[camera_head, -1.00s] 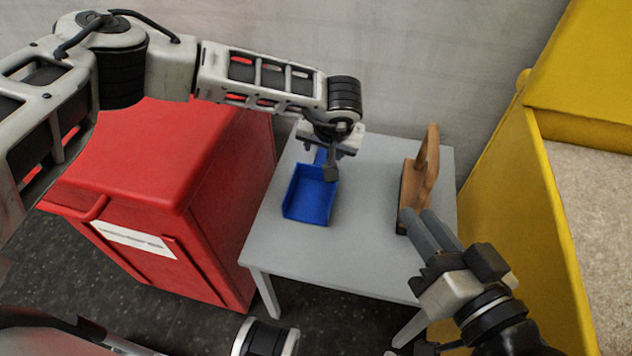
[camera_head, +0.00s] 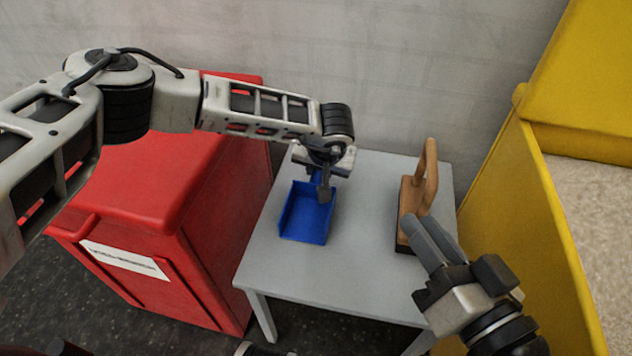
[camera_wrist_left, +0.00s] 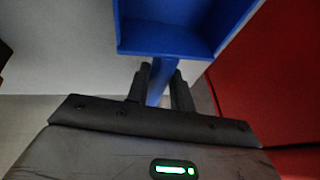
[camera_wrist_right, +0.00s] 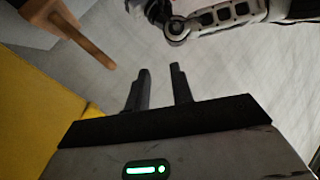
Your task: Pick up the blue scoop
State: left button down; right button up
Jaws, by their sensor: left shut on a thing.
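The blue scoop (camera_head: 306,219) is over the small grey table, its open tray towards the front and its handle towards the back. My left gripper (camera_head: 323,184) reaches down from above at the scoop's back end. In the left wrist view, the two fingers (camera_wrist_left: 160,82) close around the blue handle, with the scoop's tray (camera_wrist_left: 165,37) beyond them. Whether the scoop touches the tabletop is hard to tell. My right gripper (camera_head: 432,238) is at the table's right front, empty, with its fingers apart in the right wrist view (camera_wrist_right: 158,85).
A wooden brush (camera_head: 413,207) with an upright handle stands on the right of the grey table (camera_head: 345,275), close to my right fingers. A red bin (camera_head: 150,190) is to the left. A yellow container (camera_head: 520,220) with pale contents is to the right. A wall is behind.

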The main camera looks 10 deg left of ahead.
pick_arm(q)
jog(key=shift+r+p, duration=0.35)
jog(key=shift+r, duration=0.3)
notch_tip(320, 180, up, 3)
jog(key=shift+f+p, duration=0.2)
jog(key=shift+p, duration=0.55)
jog(key=s+d+r+p, duration=0.4)
jog(key=s+d+r, duration=0.5)
jog(key=s, duration=0.1)
jog(key=shift+s+d, duration=0.2)
pick_arm(e)
jog(key=shift+s+d+f+n+g+h, duration=0.15)
jog(key=shift+d+f+n+g+h, duration=0.25)
jog(key=shift+f+n+h, duration=0.15)
jog(key=shift+s+d+f+n+g+h, duration=0.1)
jog(key=shift+d+f+n+g+h, duration=0.25)
jog(key=shift+f+n+g+h, duration=0.15)
jog(key=shift+s+f, duration=0.1)
